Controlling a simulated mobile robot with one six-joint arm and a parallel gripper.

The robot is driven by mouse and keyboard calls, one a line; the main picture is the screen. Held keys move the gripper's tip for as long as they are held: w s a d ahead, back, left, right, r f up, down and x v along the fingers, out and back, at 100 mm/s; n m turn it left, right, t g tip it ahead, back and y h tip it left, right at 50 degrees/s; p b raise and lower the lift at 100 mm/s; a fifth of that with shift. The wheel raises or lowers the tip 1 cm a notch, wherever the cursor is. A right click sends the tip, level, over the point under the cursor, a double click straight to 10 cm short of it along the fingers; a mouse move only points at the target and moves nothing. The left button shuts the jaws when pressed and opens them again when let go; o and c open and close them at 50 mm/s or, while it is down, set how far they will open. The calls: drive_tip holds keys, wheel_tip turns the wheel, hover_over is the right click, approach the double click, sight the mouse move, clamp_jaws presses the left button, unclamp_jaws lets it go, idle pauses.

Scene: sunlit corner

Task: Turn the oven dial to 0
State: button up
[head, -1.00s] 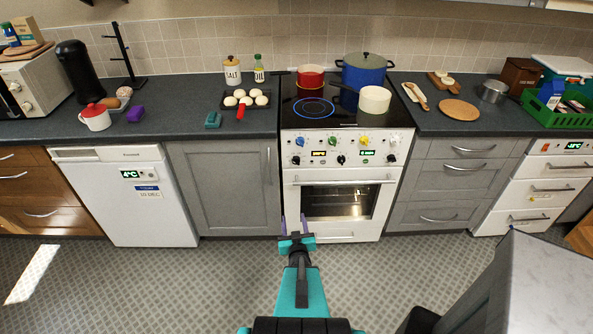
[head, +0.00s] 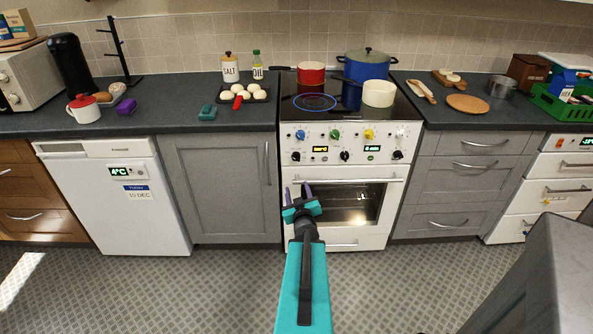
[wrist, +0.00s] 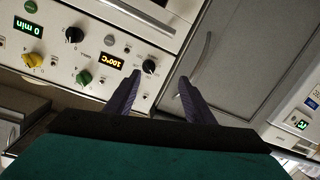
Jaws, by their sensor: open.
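The white oven (head: 291,170) has a control panel with coloured dials above and black dials below. A black dial (head: 295,156) is at the lower left, beside the lit temperature display (head: 320,149). In the wrist view, where the panel appears upside down, this display (wrist: 108,60) reads 100°C and the black dial (wrist: 149,66) is beside it. I cannot tell the dial's pointer setting. My gripper (head: 298,191) is open and empty in front of the oven door, below the panel. In the wrist view, the gripper's left fingertip (wrist: 160,76) appears near the dial; no contact shows.
Another black dial (head: 344,156), a green dial (head: 335,134) and a yellow dial (head: 368,134) are on the panel. The oven handle (head: 345,180) runs below it. Pots, including a blue pot (head: 366,67), stand on the hob. A grey surface (head: 560,270) is at lower right.

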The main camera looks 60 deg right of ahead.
sight(297, 159)
drive_tip(key=d+b, duration=0.1)
drive_tip(key=b, duration=0.1)
drive_tip(key=d+r+h+b, duration=0.1)
drive_tip(key=b, duration=0.1)
drive_tip(key=d+b, duration=0.1)
drive_tip(key=b, duration=0.1)
drive_tip(key=shift+w+r+t, duration=0.2)
drive_tip(key=shift+r+t, duration=0.1)
drive_tip(key=shift+w+d+f+b, duration=0.15)
drive_tip(key=shift+w+d+b, duration=0.05)
drive_tip(key=shift+b, duration=0.45)
drive_tip(key=shift+b+x, duration=2.3)
drive_tip(key=shift+x, duration=4.35)
drive_tip(key=shift+s+d+r, duration=0.1)
drive_tip(key=shift+r, duration=0.25)
